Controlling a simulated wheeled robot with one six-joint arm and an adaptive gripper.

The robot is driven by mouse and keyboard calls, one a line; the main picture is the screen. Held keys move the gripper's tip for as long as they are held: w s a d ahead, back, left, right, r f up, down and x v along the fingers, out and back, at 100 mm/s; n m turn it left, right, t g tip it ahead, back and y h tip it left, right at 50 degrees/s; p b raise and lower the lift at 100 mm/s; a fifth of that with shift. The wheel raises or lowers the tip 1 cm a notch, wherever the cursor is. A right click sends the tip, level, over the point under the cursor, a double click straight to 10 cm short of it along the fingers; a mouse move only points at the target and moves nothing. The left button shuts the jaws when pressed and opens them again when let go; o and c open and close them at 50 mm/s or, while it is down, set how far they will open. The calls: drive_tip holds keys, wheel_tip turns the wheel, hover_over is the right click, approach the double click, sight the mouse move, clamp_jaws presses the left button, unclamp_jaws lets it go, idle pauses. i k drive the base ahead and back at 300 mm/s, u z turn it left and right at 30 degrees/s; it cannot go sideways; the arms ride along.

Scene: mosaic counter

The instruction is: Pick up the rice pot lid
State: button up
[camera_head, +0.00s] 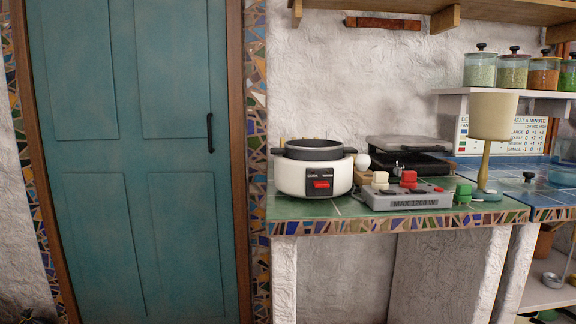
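A white rice cooker (314,176) stands at the left end of the green-tiled counter. Its dark inner pot (314,149) shows at the top with no lid on it. A small black knob (529,177) stands on the blue-tiled counter at the right, behind the lamp. It may belong to a clear glass lid, but the glass around it is too faint to tell. My gripper is not in view.
A grey power strip (406,195) with plugs and a dark grill (408,154) stand right of the cooker. A lamp (491,122) stands near the counter's right end. Jars (480,69) line a shelf. A teal door (135,160) fills the left.

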sight(527, 185)
drive_tip(key=u, duration=0.6)
drive_tip(key=i, duration=1.05)
drive_tip(key=z, duration=2.25)
drive_tip(key=i, duration=0.7)
drive_tip(key=z, duration=0.9)
